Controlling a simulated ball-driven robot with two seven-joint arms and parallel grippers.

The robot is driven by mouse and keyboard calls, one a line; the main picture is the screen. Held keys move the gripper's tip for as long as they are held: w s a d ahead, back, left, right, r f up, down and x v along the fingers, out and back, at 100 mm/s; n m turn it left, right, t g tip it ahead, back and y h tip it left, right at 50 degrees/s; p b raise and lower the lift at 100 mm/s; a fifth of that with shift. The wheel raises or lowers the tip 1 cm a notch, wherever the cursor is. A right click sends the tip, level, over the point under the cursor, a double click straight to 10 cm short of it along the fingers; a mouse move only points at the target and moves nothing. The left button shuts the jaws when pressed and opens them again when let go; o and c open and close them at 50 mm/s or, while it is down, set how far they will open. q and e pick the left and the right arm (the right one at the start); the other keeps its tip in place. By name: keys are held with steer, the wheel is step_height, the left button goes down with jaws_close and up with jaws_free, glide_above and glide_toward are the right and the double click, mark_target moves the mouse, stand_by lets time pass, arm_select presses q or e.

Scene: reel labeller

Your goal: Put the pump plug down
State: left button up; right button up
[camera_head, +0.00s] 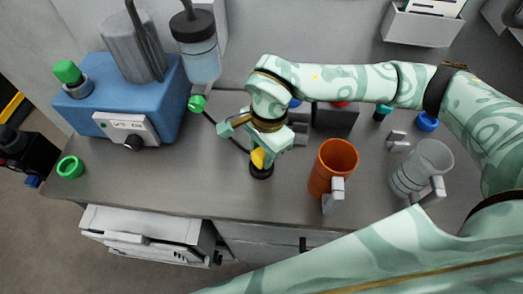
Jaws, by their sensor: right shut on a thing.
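My right gripper (259,150) reaches in from the right and points down over the grey worktop, shut on a small yellow piece (258,158), which I take to be the pump plug. A round black part (261,171) sits directly under the yellow piece, at worktop level. I cannot tell whether it is part of the plug or a separate base. The fingers partly hide the yellow piece. A thin dark line runs from a green fitting (197,103) towards the gripper. My left gripper is not in view.
An orange mug (332,165) stands close to the right of the gripper, and a clear mug (421,168) farther right. A blue machine (165,100) with a white panel is at the left. A green ring (70,167) lies at the left edge. The worktop left of the gripper is mostly clear.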

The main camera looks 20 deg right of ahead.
steer(key=o, duration=1.1)
steer(key=shift+f, duration=0.1)
steer(key=shift+c, duration=0.2)
step_height(320, 180, up, 12)
steer(key=d+p, duration=0.1)
steer(key=p, duration=0.1)
steer(key=shift+w+d, duration=0.15)
steer(key=shift+w, duration=0.1)
